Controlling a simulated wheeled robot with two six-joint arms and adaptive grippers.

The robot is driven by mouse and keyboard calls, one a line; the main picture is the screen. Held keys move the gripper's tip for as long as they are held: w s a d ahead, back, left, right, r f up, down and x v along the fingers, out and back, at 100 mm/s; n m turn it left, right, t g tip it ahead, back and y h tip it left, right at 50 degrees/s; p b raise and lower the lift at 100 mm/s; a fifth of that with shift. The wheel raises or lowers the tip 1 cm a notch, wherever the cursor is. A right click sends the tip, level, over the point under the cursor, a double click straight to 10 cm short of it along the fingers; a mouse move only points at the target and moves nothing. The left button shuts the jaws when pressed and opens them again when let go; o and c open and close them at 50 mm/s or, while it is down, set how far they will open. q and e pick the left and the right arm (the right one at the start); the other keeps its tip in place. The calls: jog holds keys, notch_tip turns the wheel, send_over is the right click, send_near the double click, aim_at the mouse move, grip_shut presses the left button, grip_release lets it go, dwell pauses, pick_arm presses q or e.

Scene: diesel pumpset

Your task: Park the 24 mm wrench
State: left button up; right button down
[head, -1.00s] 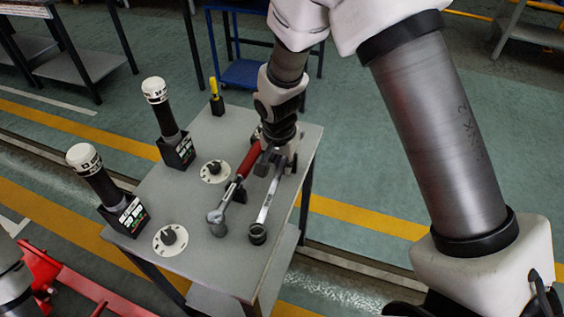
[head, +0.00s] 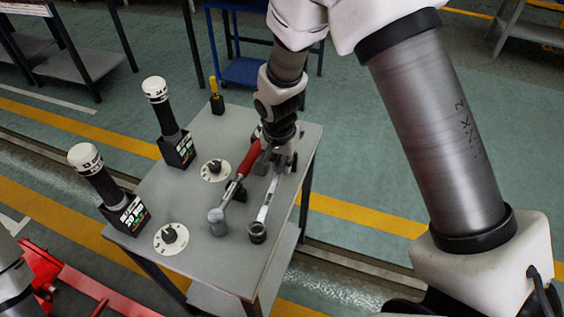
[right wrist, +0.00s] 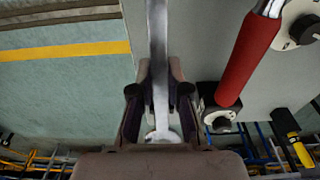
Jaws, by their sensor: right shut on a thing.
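The silver wrench (head: 267,205) lies lengthwise near the right edge of the grey table, with a dark ring-like end towards the front. My right gripper (head: 274,168) points down at its far end. In the right wrist view, the fingers (right wrist: 160,95) are shut on the wrench shaft (right wrist: 158,50), and its open-jaw end shows near the palm. I cannot tell whether the wrench touches the table. A red-handled tool (head: 238,180) with a round metal head lies just left of it; its handle also shows in the right wrist view (right wrist: 247,58). My left gripper is out of view.
The grey table (head: 195,208) also carries two white-capped black tools (head: 168,118) (head: 98,178) in black holders. Two white dials with black knobs (head: 214,170) (head: 171,238) and a yellow-handled item (head: 215,98) stand there too. Open floor lies to the right.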

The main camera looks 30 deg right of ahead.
jog(key=shift+f+b, duration=0.75)
jog(key=shift+f, duration=0.3)
jog(key=c, duration=1.1)
grip_release()
jog(key=shift+r, duration=0.1)
jog(key=shift+r, duration=0.1)
jog(key=r, duration=0.7)
jog(key=s+a+r, duration=0.1)
jog(key=r, duration=0.3)
jog(key=shift+a+r, duration=0.1)
jog(key=shift+r, duration=0.25)
